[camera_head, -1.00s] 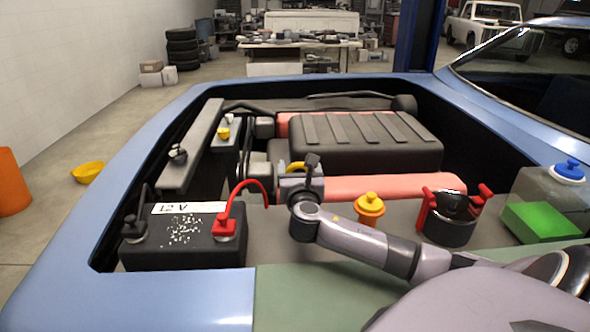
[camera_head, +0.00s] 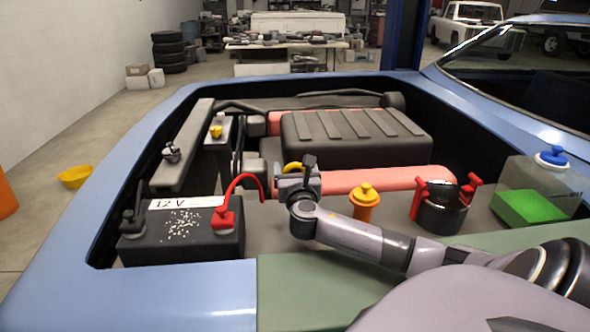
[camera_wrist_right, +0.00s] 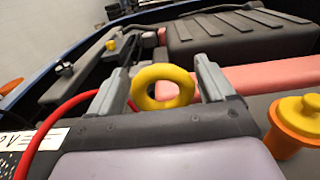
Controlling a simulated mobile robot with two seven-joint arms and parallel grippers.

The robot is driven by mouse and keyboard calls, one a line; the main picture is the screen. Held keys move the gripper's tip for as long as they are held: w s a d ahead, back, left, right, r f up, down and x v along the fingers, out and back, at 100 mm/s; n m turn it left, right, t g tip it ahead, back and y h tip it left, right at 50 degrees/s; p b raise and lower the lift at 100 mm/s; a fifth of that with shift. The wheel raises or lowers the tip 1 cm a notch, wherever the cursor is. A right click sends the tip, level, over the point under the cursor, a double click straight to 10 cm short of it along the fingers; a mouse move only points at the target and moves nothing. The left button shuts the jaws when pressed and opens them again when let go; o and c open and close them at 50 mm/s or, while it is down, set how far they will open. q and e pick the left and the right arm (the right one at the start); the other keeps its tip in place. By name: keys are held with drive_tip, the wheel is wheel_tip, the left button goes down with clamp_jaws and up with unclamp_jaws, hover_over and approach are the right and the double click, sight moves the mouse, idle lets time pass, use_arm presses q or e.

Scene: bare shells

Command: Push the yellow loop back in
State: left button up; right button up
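The yellow loop (camera_wrist_right: 163,87) is a thick ring in the middle of the right wrist view, its hole facing the camera. In the head view a small arc of the loop (camera_head: 292,167) shows above and left of my right gripper (camera_head: 300,176), which hides the rest. In the wrist view the two fingers of my right gripper (camera_wrist_right: 163,84) stand apart, one on each side of the loop. The ring nearly fills the gap; whether the fingers press on it is unclear. What lies below the loop is hidden. My left gripper is out of view.
A black battery (camera_head: 180,235) with a red cable (camera_head: 240,186) stands left of my gripper. An orange-yellow cap (camera_head: 365,202) and a black reservoir with red clips (camera_head: 445,210) stand right. A ribbed black cover (camera_head: 355,142) and pink pipe (camera_head: 385,179) lie behind.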

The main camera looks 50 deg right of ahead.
drive_tip(key=v, duration=0.7)
idle(0.4)
